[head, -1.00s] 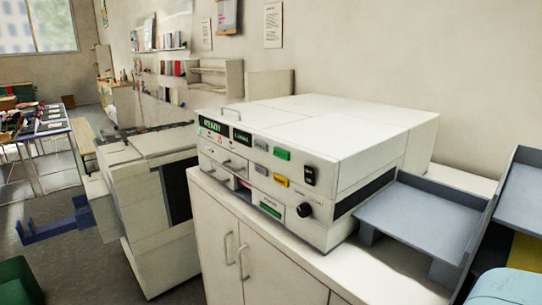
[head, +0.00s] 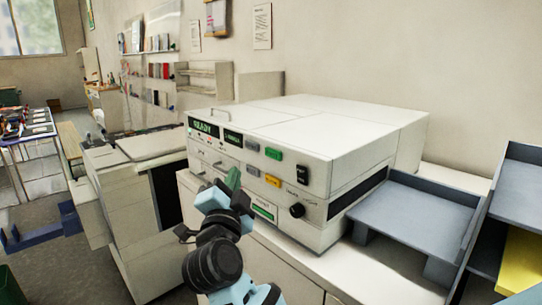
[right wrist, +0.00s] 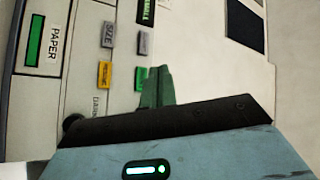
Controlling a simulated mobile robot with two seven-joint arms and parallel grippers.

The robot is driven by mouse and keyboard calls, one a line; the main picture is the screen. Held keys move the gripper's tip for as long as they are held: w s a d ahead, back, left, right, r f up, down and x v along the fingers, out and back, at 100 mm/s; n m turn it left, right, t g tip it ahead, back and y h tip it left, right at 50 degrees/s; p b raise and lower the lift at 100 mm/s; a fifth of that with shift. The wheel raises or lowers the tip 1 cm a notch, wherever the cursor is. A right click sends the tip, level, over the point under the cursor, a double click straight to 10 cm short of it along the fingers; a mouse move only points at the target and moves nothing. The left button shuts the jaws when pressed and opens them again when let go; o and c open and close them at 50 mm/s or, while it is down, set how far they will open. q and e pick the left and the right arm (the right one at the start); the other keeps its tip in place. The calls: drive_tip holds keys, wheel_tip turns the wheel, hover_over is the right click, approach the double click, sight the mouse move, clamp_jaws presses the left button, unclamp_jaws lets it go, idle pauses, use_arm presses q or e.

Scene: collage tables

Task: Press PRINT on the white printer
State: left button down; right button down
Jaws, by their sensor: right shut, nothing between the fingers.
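The white printer (head: 340,140) stands on a white cabinet, its front panel facing left and toward me. A lit display (head: 203,128) reads READY. A green button (head: 273,155) sits on the upper panel row; its label is too small to read. A yellow button (head: 272,180) is below it. My right gripper (head: 233,181) is shut and empty in front of the panel, its green fingertips left of and below the green button. In the right wrist view the fingers (right wrist: 157,88) overlap the edge of the green button (right wrist: 139,76); contact cannot be told. My left gripper is out of view.
A grey output tray (head: 415,215) juts out at the printer's right, with grey shelving beyond it. A black knob (head: 297,211) and black switch (head: 302,175) are on the panel's right. Another white machine (head: 125,205) stands to the left.

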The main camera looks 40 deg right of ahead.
sight(273, 154)
drive_tip(key=shift+w+a+r+y, duration=0.2)
drive_tip(key=shift+w+r+y, duration=0.2)
drive_tip(key=shift+r, duration=0.25)
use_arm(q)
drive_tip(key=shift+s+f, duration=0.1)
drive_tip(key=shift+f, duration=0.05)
use_arm(e)
drive_tip(key=shift+d, duration=0.15)
